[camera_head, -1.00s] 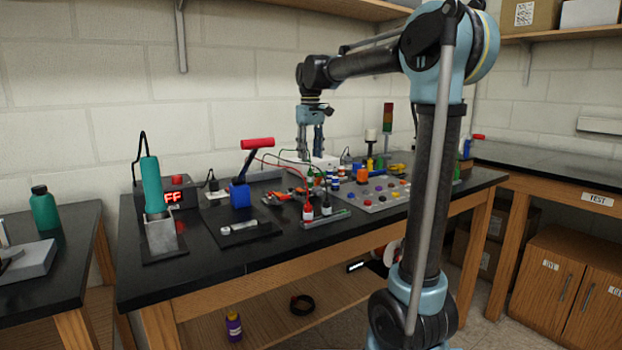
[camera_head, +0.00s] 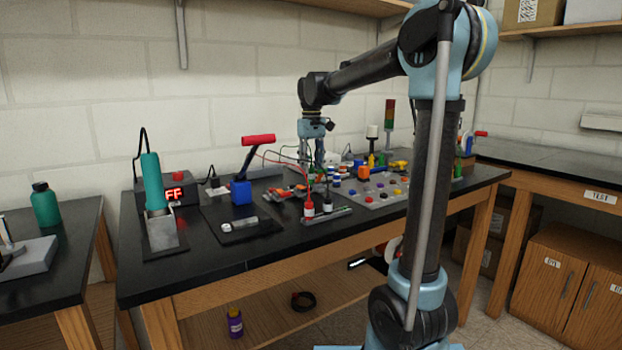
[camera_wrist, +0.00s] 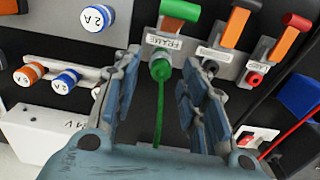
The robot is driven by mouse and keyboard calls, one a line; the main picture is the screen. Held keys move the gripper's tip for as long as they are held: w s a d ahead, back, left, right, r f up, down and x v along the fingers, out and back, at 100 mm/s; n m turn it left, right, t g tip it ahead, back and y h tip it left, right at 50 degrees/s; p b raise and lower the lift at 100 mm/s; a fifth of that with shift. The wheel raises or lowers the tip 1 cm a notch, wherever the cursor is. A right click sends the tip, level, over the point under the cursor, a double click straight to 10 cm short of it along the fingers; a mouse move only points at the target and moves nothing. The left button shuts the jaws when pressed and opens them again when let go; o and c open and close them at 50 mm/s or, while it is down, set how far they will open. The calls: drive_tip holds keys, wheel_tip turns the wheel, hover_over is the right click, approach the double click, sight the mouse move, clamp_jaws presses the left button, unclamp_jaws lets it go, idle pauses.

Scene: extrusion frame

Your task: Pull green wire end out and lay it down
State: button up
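In the wrist view, a green wire end (camera_wrist: 161,68) sits in a block labelled FRAME (camera_wrist: 170,42), with its green wire (camera_wrist: 159,115) running toward the bottom of the picture. A green lever or cap (camera_wrist: 180,10) is above the label. My gripper (camera_wrist: 162,62) is open, with one blue finger on each side of the green wire and visible gaps between. In the head view my gripper (camera_head: 312,158) is low over the back of the black bench; its fingertips and the green wire end are hard to make out there.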

sight(311, 181)
drive_tip(key=shift+f, duration=1.65)
clamp_jaws()
drive_tip(key=shift+r, duration=2.95)
